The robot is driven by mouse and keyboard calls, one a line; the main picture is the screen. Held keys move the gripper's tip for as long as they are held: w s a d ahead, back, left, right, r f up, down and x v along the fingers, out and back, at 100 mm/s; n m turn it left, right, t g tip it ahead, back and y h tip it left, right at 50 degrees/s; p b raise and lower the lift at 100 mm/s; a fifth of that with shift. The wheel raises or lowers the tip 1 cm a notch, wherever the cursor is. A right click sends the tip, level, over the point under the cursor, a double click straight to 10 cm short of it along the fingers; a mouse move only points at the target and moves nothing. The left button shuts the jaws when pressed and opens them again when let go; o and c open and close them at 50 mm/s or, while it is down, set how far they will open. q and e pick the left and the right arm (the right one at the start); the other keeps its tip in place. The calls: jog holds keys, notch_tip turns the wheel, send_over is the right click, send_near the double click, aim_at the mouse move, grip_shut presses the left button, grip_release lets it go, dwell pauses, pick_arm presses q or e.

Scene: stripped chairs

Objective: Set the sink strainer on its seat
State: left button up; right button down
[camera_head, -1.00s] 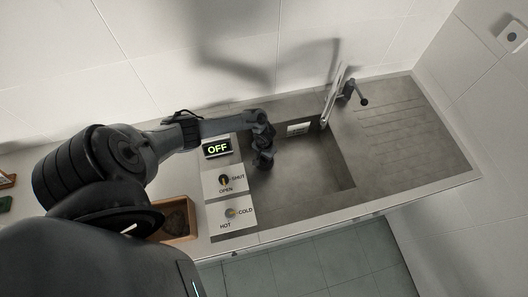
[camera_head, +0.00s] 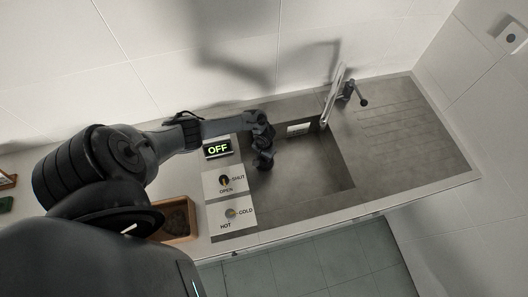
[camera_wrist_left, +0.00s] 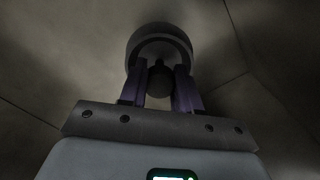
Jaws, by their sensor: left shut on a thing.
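My left gripper (camera_head: 265,163) is inside the left part of the sink basin (camera_head: 312,178), pointing down. In the left wrist view the two fingers (camera_wrist_left: 159,85) are shut on the dark knob of the sink strainer (camera_wrist_left: 160,36). The strainer shows as a round grey disc with a paler rim just beyond the fingertips. In the head view I cannot make out the strainer by the gripper. The drain seat is hidden in both views, and I cannot tell whether the strainer touches the basin floor. My right gripper is not in view.
A faucet (camera_head: 331,101) with a dark-knobbed lever stands at the basin's back right. Left of the basin are an OFF display (camera_head: 217,148), a SHUT/OPEN dial (camera_head: 224,181) and a HOT/COLD dial (camera_head: 231,213). A wooden tray (camera_head: 192,231) sits front left. The ribbed drainboard (camera_head: 410,130) is clear.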

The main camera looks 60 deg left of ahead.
pick_arm(q)
jog(key=shift+f+b, duration=0.45)
jog(key=shift+f, duration=0.25)
jog(key=o, duration=1.1)
jog(key=shift+r, duration=0.1)
